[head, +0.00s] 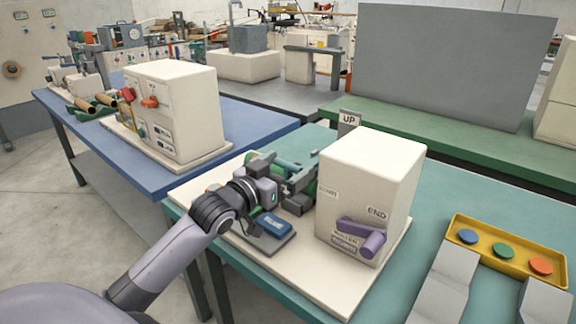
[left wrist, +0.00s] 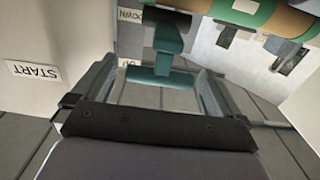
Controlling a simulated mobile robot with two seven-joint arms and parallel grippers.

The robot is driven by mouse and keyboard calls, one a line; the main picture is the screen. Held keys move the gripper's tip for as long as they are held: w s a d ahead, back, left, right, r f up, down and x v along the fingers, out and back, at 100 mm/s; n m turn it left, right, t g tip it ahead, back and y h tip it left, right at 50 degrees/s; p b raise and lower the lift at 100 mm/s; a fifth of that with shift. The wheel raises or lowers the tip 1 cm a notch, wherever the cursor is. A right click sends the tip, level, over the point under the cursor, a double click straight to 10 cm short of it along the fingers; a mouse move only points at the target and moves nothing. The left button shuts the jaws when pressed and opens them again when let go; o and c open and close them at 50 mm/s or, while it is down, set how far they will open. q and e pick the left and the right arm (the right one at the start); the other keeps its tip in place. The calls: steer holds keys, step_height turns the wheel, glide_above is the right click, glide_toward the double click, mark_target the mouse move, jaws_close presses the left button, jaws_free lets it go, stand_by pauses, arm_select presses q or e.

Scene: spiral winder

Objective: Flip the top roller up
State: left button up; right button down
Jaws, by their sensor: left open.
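The winder is a cream box (head: 365,195) with an END label and a purple lever, standing on a cream base on the teal table. Green roller parts (head: 303,185) sit at its left side, partly hidden by my left gripper (head: 288,178). An UP sign (head: 348,120) stands behind the box. In the left wrist view, a teal T-shaped handle (left wrist: 164,72) lies between the open fingers of my left gripper (left wrist: 157,82); contact cannot be told. A green collar (left wrist: 245,12) on a tan tube shows beyond, near a DOWN label (left wrist: 130,15). My right gripper is out of view.
A yellow tray (head: 462,222) with blue, green and orange discs lies at the right of the table. A blue block (head: 274,224) sits below my left gripper. A blue table (head: 215,110) with another machine stands at the left. A START label (left wrist: 32,72) is on the wall beside the gripper.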

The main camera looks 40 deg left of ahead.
arm_select(q)
steer(key=shift+w, duration=0.55)
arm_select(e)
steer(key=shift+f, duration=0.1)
